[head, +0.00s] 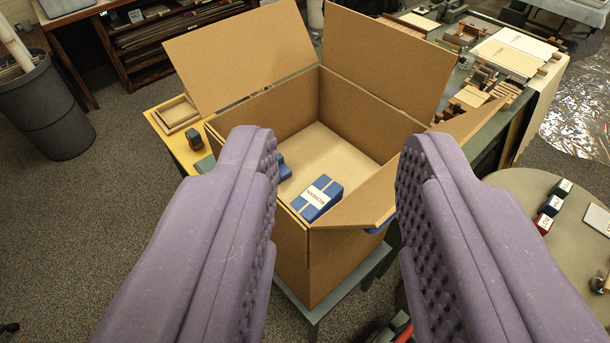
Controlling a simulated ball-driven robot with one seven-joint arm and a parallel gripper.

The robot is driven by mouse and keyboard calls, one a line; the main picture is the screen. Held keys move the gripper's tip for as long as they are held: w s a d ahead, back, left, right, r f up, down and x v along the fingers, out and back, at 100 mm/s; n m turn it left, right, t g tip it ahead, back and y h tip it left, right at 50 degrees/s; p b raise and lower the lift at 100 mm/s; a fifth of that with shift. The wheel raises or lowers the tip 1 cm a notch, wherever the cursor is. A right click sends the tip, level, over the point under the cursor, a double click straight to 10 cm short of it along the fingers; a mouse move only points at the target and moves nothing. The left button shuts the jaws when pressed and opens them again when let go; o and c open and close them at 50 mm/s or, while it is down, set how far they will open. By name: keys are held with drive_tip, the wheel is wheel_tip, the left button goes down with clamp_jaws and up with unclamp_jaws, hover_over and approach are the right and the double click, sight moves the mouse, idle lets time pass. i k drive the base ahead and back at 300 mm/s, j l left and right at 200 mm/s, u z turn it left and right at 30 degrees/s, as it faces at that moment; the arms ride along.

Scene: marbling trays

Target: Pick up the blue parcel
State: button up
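A blue parcel (329,185) with a white label and pale bands lies inside an open cardboard box (373,114), near its front wall. A second blue object (284,169) lies in the box to its left, partly hidden by my left finger. My gripper (333,165) is open, its two purple padded fingers wide apart. In the picture the fingers frame the near part of the box, with the labelled parcel between them. Nothing is held. I cannot tell how high the fingers are above the parcel.
The box's raised flaps (240,54) stand at the back; a front flap (352,209) folds outward. A workbench with wooden pieces (480,88) is behind right. A round table (520,192) with small boxes (551,205) is at right. A grey bin (48,110) stands at left.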

sight(325, 193)
drive_tip(key=i+j+z, duration=0.15)
drive_tip(key=z, duration=0.3)
drive_tip(key=i+j+z, duration=0.1)
drive_tip(key=z, duration=0.4)
drive_tip(key=i+j+z, duration=0.15)
drive_tip(key=j, duration=0.45)
drive_tip(key=i+j+z, duration=0.1)
drive_tip(key=j, duration=0.5)
drive_tip(key=i+j+z, duration=0.15)
drive_tip(key=j, duration=0.45)
drive_tip(key=i+j+z, duration=0.15)
drive_tip(key=j, duration=0.45)
drive_tip(key=k, duration=0.05)
